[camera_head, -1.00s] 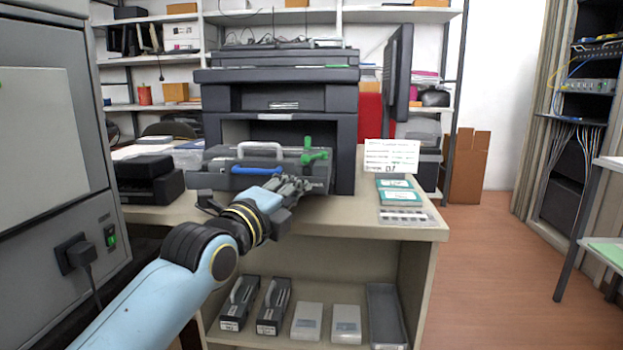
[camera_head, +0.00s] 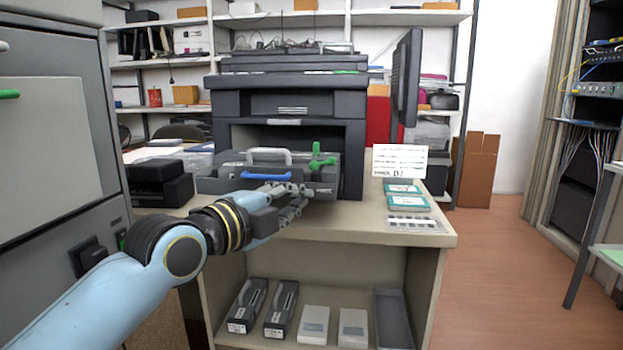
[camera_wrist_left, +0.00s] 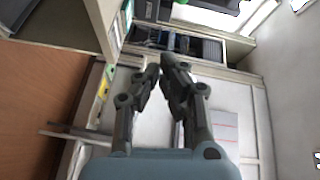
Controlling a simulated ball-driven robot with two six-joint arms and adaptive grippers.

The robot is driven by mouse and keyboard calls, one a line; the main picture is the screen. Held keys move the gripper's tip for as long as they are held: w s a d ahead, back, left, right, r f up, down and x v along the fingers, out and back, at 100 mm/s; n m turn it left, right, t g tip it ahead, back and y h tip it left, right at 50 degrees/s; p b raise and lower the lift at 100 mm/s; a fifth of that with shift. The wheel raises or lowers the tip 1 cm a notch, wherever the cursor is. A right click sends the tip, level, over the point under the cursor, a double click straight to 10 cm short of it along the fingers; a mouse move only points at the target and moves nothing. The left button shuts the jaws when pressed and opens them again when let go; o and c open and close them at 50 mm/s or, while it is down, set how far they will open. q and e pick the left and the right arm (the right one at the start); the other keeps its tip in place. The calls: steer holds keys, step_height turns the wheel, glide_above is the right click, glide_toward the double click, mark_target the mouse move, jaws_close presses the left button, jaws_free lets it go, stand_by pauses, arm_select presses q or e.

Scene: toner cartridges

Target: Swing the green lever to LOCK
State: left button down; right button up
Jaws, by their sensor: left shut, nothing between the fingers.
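The green lever (camera_head: 317,157) stands up on the right part of the dark cartridge unit (camera_head: 222,185), which sits at the front of the large black printer. A blue bar (camera_head: 266,176) and a pale grey handle (camera_head: 270,154) are on the same unit, left of the lever. My left gripper (camera_head: 298,189) is shut and empty, in front of the unit, below and slightly left of the lever. Its closed fingers also show in the left wrist view (camera_wrist_left: 163,68). I cannot tell whether the fingers touch the unit. No LOCK marking is readable. My right gripper is not in view.
The black printer (camera_head: 290,103) stands on the beige bench (camera_head: 400,238). Cartridges and pale boxes (camera_head: 314,322) sit on the shelf below. A grey cabinet (camera_head: 55,150) is close at left.

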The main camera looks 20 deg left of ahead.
mark_target(323, 163)
arm_select(q)
step_height(323, 163, up, 3)
steer(key=shift+w+d+h, duration=0.1)
steer(key=shift+d+h, duration=0.05)
steer(key=shift+h, duration=0.65)
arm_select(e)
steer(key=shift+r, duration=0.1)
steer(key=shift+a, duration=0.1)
arm_select(q)
steer(key=w, duration=0.3)
steer(key=w+f+b, duration=0.1)
steer(key=w, duration=0.3)
steer(key=w+a+b, duration=0.1)
steer(key=w, duration=0.3)
steer(key=shift+w+f, duration=0.15)
steer(key=shift+w, duration=0.1)
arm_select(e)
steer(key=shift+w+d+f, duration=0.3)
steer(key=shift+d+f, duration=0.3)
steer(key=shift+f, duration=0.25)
